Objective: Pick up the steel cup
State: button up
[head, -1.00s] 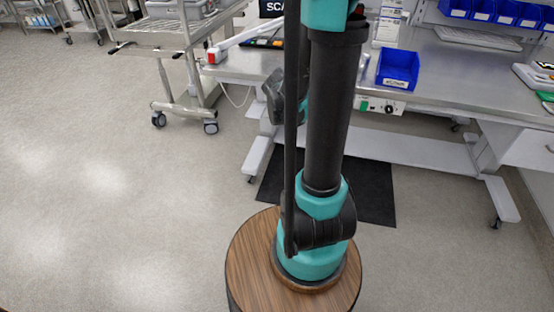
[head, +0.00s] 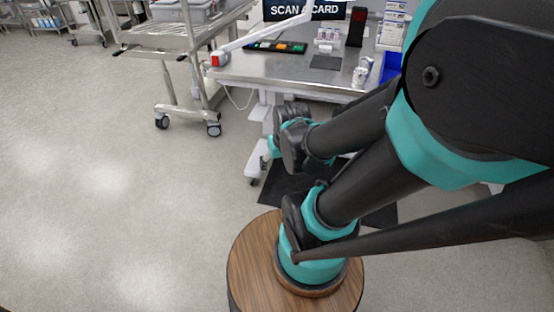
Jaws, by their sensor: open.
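A small shiny silver cup (head: 361,74), which looks like the steel cup, stands upright on the steel table, left of the blue bin. My gripper (head: 288,112) appears as a dark shape at the end of my folded arm, at the table's front edge, left of the cup and nearer to me. It is open and apart from the cup. Its fingers are small and partly hidden by my wrist. My upper arm crosses the right side of the view.
On the steel table (head: 262,68) are a coloured-button panel (head: 276,46), a dark pad (head: 326,62), small white containers (head: 327,35) and a dark upright device (head: 357,26). A blue bin (head: 390,66) is partly behind my arm. A metal cart (head: 172,42) stands left. The left floor is clear.

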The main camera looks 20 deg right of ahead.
jog(key=shift+o, duration=0.5)
jog(key=w+d+r+m+h, duration=0.4)
jog(key=w+d+m+h, duration=0.15)
jog(key=w+d, duration=0.3)
jog(key=w+d+r+m+h, duration=0.45)
jog(key=w+d+h, duration=0.2)
jog(key=d, duration=0.25)
jog(key=w+d+r+m+h, duration=0.3)
jog(key=w+d+m+h, duration=0.2)
jog(key=w+d, duration=0.3)
jog(key=shift+h, duration=0.3)
jog(key=x, duration=1.2)
jog(key=shift+w+d+r, duration=0.2)
jog(key=shift+d+r, duration=0.05)
jog(key=shift+r+x, duration=0.15)
jog(key=shift+x, duration=1.15)
jog(key=shift+r+x, duration=0.15)
jog(key=shift+x, duration=1.2)
jog(key=shift+w+a, duration=0.1)
jog(key=shift+w, duration=0.1)
jog(key=shift+c, duration=0.2)
